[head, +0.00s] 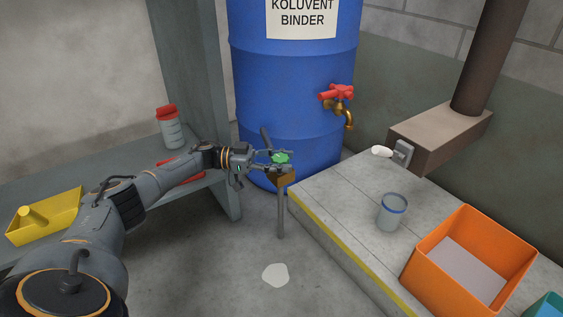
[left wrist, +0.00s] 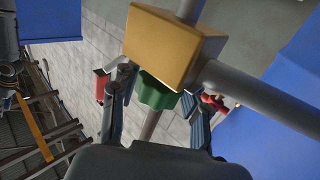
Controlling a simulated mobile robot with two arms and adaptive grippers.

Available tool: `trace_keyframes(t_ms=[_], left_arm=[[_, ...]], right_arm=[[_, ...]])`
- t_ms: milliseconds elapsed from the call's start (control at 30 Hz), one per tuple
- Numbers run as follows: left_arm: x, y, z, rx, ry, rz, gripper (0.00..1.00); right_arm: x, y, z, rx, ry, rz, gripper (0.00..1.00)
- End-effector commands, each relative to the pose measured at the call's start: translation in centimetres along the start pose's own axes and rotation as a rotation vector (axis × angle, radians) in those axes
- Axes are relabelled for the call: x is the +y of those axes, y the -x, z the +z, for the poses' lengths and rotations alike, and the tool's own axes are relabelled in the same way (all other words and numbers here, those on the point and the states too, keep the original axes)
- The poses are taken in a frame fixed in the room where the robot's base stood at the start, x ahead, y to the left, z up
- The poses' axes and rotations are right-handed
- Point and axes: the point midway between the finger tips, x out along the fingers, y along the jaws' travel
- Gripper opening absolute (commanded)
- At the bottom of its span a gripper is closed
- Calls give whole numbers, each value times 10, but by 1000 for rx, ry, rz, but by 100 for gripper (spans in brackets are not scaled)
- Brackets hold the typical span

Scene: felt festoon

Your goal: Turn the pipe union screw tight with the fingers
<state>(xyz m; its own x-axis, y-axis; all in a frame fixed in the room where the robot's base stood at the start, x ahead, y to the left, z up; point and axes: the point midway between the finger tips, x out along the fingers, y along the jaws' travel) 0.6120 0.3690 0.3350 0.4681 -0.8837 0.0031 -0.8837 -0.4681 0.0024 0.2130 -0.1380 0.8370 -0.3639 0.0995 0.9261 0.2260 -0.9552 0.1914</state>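The green union screw (head: 280,158) sits at the brass-coloured block (head: 287,178) on the grey pipe (head: 281,215), in front of the blue drum. My left gripper (head: 278,160) reaches in from the left with its fingers on either side of the screw. In the left wrist view the green screw (left wrist: 157,92) is between the two fingers (left wrist: 160,97), against the brass block (left wrist: 172,48). Small gaps show between the fingers and the screw, so the gripper looks open around it. The screw's far side is hidden. My right gripper is not in view.
The blue drum (head: 290,95) with a red-handled tap (head: 337,94) stands close behind the pipe. A concrete ledge (head: 335,195) on the right bears a jar (head: 391,212) and an orange crate (head: 425,262). A grey shelf (head: 225,200) stands at left. A pale patch (head: 275,274) lies on the floor.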

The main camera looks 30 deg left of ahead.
Motion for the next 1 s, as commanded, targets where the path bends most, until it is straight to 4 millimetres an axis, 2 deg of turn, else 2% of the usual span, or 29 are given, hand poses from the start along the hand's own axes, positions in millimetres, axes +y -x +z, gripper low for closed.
trace_keyframes(t_ms=[67, 433, 800, 1000], left_arm=[[0, 0, 0, 0, -1, 0, 65], [0, 6, 1, -3, -1, -2, 65], [-1, 62, 1, -2, -1, -2, 65], [0, 75, 0, -1, -2, 0, 65]], right_arm=[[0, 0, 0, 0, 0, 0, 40], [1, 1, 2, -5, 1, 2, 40], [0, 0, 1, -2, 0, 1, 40], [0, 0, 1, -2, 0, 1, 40]])
